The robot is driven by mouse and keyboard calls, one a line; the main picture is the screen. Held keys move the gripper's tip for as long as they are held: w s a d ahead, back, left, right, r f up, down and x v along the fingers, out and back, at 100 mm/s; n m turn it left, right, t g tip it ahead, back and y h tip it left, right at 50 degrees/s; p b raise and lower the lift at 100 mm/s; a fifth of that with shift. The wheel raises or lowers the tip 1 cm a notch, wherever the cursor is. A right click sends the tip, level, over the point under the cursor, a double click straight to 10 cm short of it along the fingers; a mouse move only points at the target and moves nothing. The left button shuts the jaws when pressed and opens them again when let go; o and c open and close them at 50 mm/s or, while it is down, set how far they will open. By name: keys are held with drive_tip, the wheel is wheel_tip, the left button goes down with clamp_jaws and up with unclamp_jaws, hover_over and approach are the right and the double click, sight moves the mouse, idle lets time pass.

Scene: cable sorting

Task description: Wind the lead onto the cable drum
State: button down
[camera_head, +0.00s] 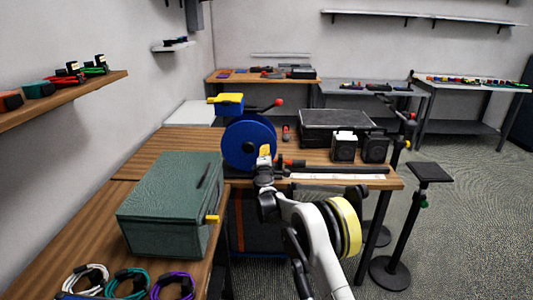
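My gripper (264,163) is in front of the drum's lower right edge in this view. It is small and seen from behind, with a tan piece at its tip, so I cannot tell whether it is open or shut, or whether it touches the drum. I cannot single out the lead with certainty.
A green box (168,208) stands on the near left bench, with coiled cables (128,283) in front. A yellow-and-blue box (229,103) shows behind the drum. A black case (335,126) and two dark blocks (344,148) sit to the right. A black stand (431,172) is on the floor.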

drive_tip(key=c, duration=1.2)
unclamp_jaws()
drive_tip(key=shift+w+f, duration=0.1)
drive_tip(key=s, duration=1.2)
drive_tip(key=shift+s+a, duration=0.1)
drive_tip(key=shift+a, duration=0.1)
